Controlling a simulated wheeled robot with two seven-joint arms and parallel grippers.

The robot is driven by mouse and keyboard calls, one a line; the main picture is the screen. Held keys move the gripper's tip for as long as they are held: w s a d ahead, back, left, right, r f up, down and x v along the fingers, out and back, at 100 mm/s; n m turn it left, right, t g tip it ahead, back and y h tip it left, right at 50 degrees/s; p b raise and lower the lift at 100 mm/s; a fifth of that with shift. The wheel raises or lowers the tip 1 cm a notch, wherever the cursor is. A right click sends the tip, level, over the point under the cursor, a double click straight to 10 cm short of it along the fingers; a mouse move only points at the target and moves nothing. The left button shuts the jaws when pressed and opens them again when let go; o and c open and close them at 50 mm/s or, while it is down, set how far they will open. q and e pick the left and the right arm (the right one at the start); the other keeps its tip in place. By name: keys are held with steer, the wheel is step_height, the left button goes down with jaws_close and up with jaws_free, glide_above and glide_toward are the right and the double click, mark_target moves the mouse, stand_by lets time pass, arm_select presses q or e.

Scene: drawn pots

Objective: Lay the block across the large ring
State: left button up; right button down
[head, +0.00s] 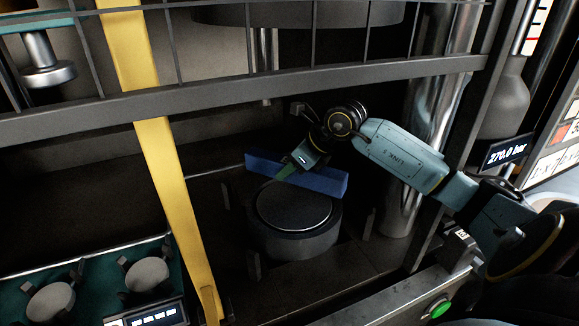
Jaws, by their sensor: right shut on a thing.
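The blue block (325,181) is a long bar, tilted a little down to the right in the picture. My right gripper (289,169) is shut on it near its left part. The large ring (295,243) is a dark, thick round piece with a flat disc-like top, standing on the dark bed. The block shows at the ring's far side, overlapping its back edge in the picture. I cannot tell whether the block touches the ring or hangs above it. My left gripper is not in view.
A barred guard (230,94) crosses in front of the upper part. A yellow upright strip (170,175) stands left of the ring. A thick metal column (402,205) stands right of it. A teal tray (100,283) with round pieces is at the lower left. A green button (440,308) is at the lower right.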

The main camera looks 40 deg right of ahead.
steer(key=shift+s+r, duration=0.1)
steer(key=shift+r, duration=0.15)
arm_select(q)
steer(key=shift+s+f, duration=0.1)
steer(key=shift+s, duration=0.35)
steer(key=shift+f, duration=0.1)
arm_select(e)
steer(key=shift+f+b, duration=0.2)
steer(key=shift+b, duration=0.15)
step_height(320, 180, down, 2)
steer(key=shift+f+b, duration=0.2)
steer(key=shift+b, duration=0.85)
steer(key=shift+f+b, duration=1.2)
steer(key=shift+f, duration=0.3)
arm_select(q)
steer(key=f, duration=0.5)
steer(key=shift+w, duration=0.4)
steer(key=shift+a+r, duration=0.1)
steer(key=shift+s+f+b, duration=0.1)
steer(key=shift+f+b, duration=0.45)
arm_select(e)
steer(key=shift+f, duration=0.6)
